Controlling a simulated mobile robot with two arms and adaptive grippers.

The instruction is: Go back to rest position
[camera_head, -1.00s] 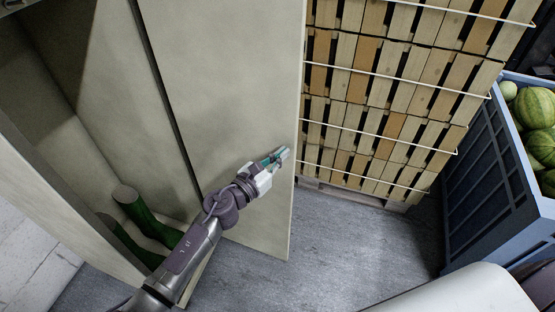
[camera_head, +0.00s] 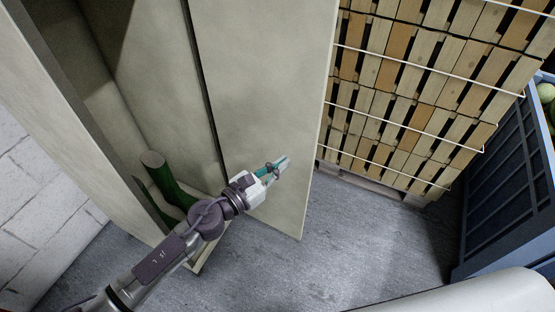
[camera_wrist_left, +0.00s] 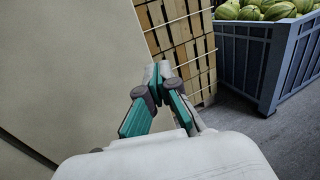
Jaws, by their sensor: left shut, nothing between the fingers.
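My left gripper (camera_head: 279,166) is shut and empty, in front of the open cabinet door panel (camera_head: 262,90) in the head view. A gap between the gripper and the door cannot be made out for sure. The left wrist view shows the same gripper (camera_wrist_left: 158,72) with its fingertips together, pointing toward the stacked crates. My left arm comes in from the lower left. My right gripper does not show in either view.
Stacked wooden crates (camera_head: 440,75) are behind the door. A blue bin (camera_wrist_left: 262,62) of watermelons (camera_wrist_left: 250,10) stands at the right. The grey floor (camera_head: 350,240) is clear in front.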

